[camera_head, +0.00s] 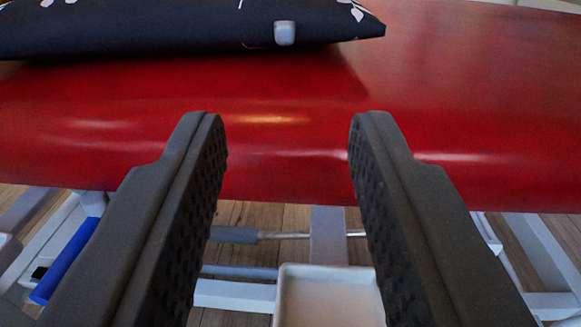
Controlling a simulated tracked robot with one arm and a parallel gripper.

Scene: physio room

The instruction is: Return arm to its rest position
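My gripper (288,140) is open in the head camera view. Its two dark textured fingers stand wide apart, with nothing between them. Past the fingertips is the side of a red padded treatment table (290,135). I cannot tell whether the fingertips touch it. The rest position itself is not marked in the view.
A dark patterned cushion (150,30) lies on the table at the upper left, with a small grey object (285,33) at its front. Below are the table's white metal frame (328,235), a blue cylinder (66,260), a pale tray (330,300) and wooden floor (285,217).

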